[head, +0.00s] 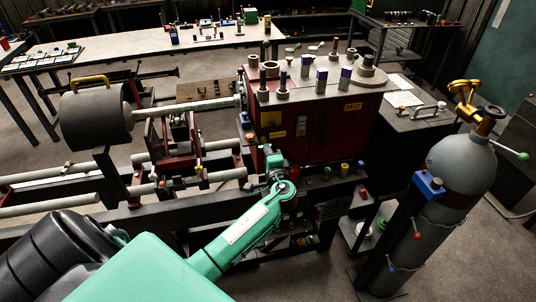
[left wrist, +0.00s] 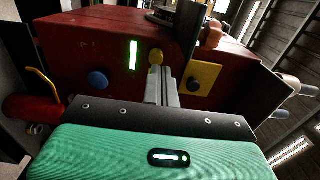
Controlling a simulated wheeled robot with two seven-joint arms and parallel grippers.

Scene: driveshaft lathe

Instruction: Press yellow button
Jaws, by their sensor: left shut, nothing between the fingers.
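The yellow button (left wrist: 155,57) is a small round knob on the red machine front in the left wrist view. My left gripper (left wrist: 164,80) is shut and empty, its fingertips just below and beside the button in the picture. I cannot tell whether they touch it. In the head view my left gripper (head: 270,158) is small and partly hidden at the left end of the red headstock cabinet (head: 335,125); the button cannot be made out there. My right gripper is not in view.
Near the yellow button are a lit green strip (left wrist: 133,55), a blue button (left wrist: 97,81) and a yellow plate (left wrist: 203,78) with a dark knob. The shaft and a dark cylinder (head: 95,118) lie left. A grey gas cylinder (head: 455,165) stands right.

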